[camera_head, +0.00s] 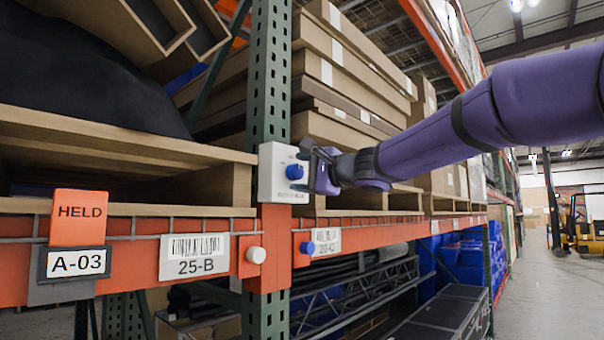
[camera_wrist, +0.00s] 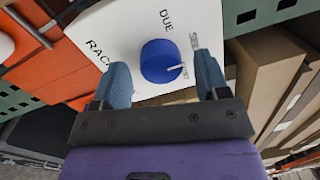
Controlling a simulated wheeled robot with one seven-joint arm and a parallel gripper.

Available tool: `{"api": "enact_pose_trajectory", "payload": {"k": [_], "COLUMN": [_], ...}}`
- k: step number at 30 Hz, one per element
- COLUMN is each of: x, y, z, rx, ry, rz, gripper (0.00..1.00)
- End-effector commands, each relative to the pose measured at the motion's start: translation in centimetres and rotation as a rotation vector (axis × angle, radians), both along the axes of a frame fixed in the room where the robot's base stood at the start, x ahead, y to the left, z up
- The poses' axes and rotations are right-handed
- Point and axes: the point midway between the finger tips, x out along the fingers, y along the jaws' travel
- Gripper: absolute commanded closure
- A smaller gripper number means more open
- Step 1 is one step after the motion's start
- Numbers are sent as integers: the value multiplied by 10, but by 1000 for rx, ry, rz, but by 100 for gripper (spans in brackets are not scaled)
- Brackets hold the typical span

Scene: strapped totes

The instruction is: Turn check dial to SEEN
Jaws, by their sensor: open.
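The check dial is a round blue knob (camera_head: 294,171) on a white box (camera_head: 270,182) fixed to the green rack upright. In the wrist view the knob (camera_wrist: 161,61) has a white pointer line aimed at the right side. DUE is printed above it on the white plate (camera_wrist: 127,25). Letters at the right are partly hidden by a finger, so I cannot read them fully. My gripper (camera_head: 311,166) is at the box, just right of the knob. In the wrist view my gripper (camera_wrist: 163,79) is open, its fingers on either side of the knob, with gaps; contact is not visible.
An orange beam (camera_head: 130,262) carries an orange HELD tag (camera_head: 79,217), an A-03 label (camera_head: 77,263) and a white round button (camera_head: 256,255). A blue button (camera_head: 306,248) sits to the right. Stacked cartons (camera_head: 345,75) stand behind the upright. The aisle is open at right.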

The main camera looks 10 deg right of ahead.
Motion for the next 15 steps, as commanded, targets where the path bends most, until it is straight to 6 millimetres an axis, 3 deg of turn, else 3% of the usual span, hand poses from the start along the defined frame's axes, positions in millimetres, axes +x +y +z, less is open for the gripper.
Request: {"api": "enact_pose_trajectory", "payload": {"k": [15], "x": [-65], "y": [-53], "z": [-6], "rx": [0], "ry": [-1], "rz": [-3], "gripper": [32]}}
